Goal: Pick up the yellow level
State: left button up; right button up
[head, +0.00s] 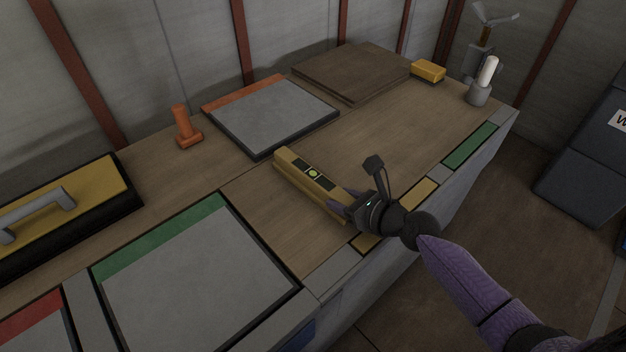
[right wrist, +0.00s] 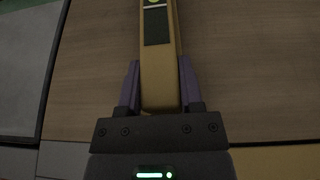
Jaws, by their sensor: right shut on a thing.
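The yellow level (head: 297,164) is a long bar with dark panels and a round green vial on its top face. It lies along the wooden worktop (head: 375,140), near the middle of the head view; whether it touches the top or is just above it, I cannot tell. My right gripper (head: 343,203) is shut on the level's near end. In the right wrist view, the purple fingers of the gripper (right wrist: 157,88) sit on both sides of the level (right wrist: 162,75). My left gripper is not in view.
A green-edged grey panel (head: 195,275) lies front left, an orange-edged one (head: 270,115) behind the level. An orange stamp-like object (head: 184,128), a yellow case with a handle (head: 75,210), brown boards (head: 350,70), a yellow block (head: 428,71) and a white-topped holder (head: 483,82) stand around. Right of the level is clear.

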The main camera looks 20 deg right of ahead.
grip_shut()
